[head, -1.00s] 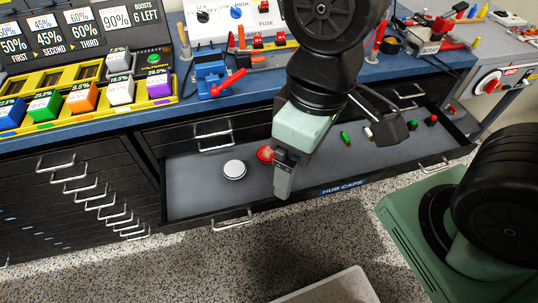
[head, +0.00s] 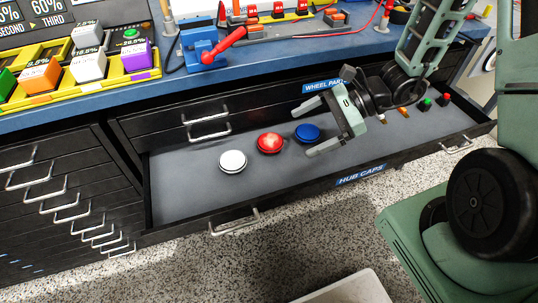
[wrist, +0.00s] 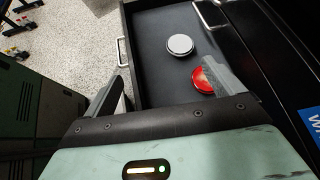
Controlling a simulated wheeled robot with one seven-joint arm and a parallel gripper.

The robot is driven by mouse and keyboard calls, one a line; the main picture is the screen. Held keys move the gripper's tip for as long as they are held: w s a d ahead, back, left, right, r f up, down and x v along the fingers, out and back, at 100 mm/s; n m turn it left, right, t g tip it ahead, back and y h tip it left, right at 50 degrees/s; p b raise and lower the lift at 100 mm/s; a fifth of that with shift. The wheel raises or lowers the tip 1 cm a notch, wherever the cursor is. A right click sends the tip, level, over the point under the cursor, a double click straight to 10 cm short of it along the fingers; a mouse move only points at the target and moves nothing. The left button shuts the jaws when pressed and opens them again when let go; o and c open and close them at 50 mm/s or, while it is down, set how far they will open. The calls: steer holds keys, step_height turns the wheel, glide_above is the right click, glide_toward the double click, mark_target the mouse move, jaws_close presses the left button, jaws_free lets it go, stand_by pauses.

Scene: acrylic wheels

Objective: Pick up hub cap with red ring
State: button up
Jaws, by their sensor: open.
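The hub cap with the red ring (head: 270,142) lies in the open drawer labelled HUB CAPS (head: 190,205), between a white hub cap (head: 233,161) and a blue hub cap (head: 307,133). My gripper (head: 308,126) is open and empty, above the drawer and to the right of the red cap, with its fingers pointing left. In the wrist view the red cap (wrist: 204,80) is partly hidden by my right finger, and the white cap (wrist: 180,44) lies beyond it. The blue cap does not show in the wrist view.
Several small red, green and yellow parts (head: 427,103) lie in the drawer's right end. The blue workbench (head: 140,105) with a vise (head: 203,48) stands behind the drawer. A pale bin (head: 345,290) is on the floor in front.

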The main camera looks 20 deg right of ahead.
steer(key=w+d+f+m+t+h+b, duration=0.1)
steer(key=w+d+f+m+t+b, duration=0.2)
steer(key=d+f+m, duration=0.35)
steer(key=t, duration=0.2)
glide_toward(273, 141)
steer(key=shift+h, duration=0.3)
steer(key=x, duration=0.5)
steer(key=shift+w+a+r, duration=0.1)
steer(key=shift+w+a, duration=0.05)
steer(key=shift+a, duration=0.4)
steer(key=x, duration=0.5)
steer(key=shift+f+b, duration=0.2)
steer(key=shift+b, duration=0.2)
steer(key=c, duration=1.1)
steer(key=shift+r, duration=0.1)
steer(key=shift+c, duration=0.2)
